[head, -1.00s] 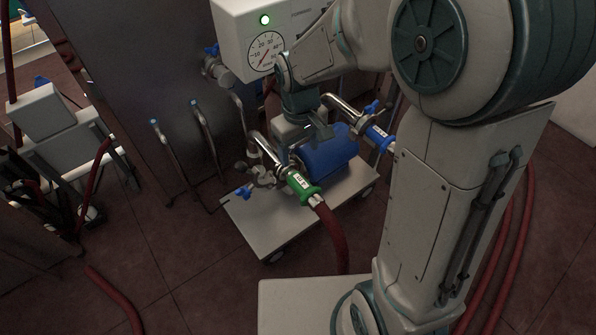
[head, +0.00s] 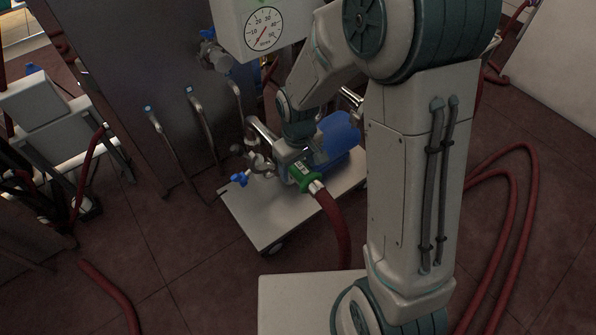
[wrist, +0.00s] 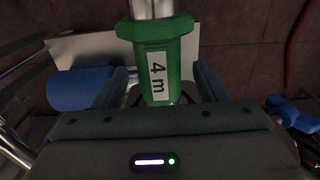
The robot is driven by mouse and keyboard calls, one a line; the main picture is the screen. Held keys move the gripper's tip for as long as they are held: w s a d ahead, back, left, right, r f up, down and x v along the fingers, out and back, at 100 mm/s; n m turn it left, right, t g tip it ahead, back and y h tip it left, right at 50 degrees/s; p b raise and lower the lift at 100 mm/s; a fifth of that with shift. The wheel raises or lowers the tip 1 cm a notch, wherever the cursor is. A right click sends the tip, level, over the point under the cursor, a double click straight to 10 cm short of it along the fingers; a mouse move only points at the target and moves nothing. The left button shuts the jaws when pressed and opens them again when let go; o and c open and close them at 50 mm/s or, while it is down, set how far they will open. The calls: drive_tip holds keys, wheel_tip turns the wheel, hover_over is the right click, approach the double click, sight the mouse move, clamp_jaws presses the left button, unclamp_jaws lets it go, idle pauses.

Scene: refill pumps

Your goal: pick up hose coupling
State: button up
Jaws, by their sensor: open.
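A green hose coupling (head: 303,178) with a white label joins a red hose (head: 334,226) to the pump's metal pipe. In the wrist view the green coupling (wrist: 157,57), labelled "4 m", lies between and just ahead of the two fingers of my gripper (wrist: 157,82). The fingers are open, one on each side of it. In the head view my gripper (head: 298,163) is right over the coupling and partly covers it. Whether a finger touches the coupling cannot be told.
The blue pump motor (head: 336,136) sits beside the coupling on a white cart (head: 258,222). Blue valve handles (head: 240,179) stick out at the cart's left. A gauge box (head: 262,30) stands behind. Red hoses (head: 515,165) lie on the floor at right.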

drive_tip(key=shift+f, duration=0.55)
drive_tip(key=shift+r, duration=0.1)
drive_tip(key=c, duration=1.4)
